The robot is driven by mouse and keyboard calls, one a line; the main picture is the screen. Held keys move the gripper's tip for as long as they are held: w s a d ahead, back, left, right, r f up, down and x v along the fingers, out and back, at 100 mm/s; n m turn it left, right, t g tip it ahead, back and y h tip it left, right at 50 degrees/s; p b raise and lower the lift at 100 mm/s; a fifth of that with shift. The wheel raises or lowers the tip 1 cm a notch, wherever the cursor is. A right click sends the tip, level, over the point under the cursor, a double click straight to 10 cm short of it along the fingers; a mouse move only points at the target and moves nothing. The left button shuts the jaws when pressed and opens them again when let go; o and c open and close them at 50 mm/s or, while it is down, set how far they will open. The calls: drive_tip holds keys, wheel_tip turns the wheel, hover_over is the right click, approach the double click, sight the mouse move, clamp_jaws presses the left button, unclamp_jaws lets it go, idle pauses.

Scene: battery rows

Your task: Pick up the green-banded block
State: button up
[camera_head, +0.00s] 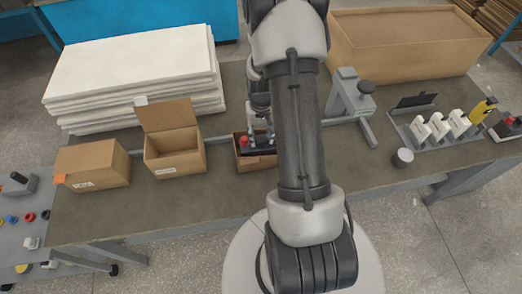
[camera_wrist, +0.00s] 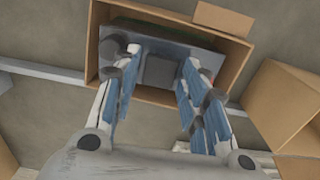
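My gripper (camera_wrist: 162,58) reaches down over a small open cardboard box (camera_wrist: 94,58). Its two fingers are spread apart and look open. In the box lies a grey unit (camera_wrist: 205,55) with a dark round knob (camera_wrist: 113,45) and a dark square part (camera_wrist: 160,71) between the fingertips, with gaps on both sides. A dark green strip (camera_wrist: 150,27) shows along the unit's far edge; I cannot tell whether it is the green band. In the head view my gripper (camera_head: 262,136) is partly hidden by my arm, and a red part (camera_head: 244,141) shows beside it.
Two cardboard boxes, one closed (camera_head: 92,165) and one open (camera_head: 174,162), stand to the left. White sheets (camera_head: 135,70) are stacked behind. A grey stand (camera_head: 352,98) stands right of my arm. A rack (camera_head: 446,139) of white blocks and a yellow-and-black block (camera_head: 483,109) stand further right.

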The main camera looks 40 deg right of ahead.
drive_tip(key=shift+c, duration=0.4)
clamp_jaws()
drive_tip(key=shift+w, duration=0.1)
idle(0.5)
